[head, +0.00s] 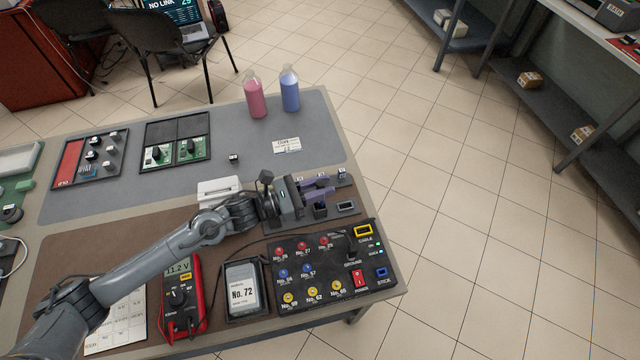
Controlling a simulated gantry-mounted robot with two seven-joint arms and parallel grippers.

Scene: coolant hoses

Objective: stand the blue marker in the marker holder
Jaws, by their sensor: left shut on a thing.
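My left gripper (318,190) reaches over the grey tray at the right end of the bench. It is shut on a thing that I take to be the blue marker. The fingers hide nearly all of it, and I see no blue marker elsewhere. A small dark open-topped cup (320,211), which may be the marker holder, stands just below the fingers in the picture. I cannot tell whether the held thing touches it. A grey-rimmed dark slot (346,206) lies to its right. My right gripper is not in view.
A black panel (318,268) with coloured ports, a No. 72 display (243,292) and a red multimeter (182,297) lie in front. A pink bottle (255,98) and a blue bottle (290,91) stand behind. The grey mat (240,130) has free room.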

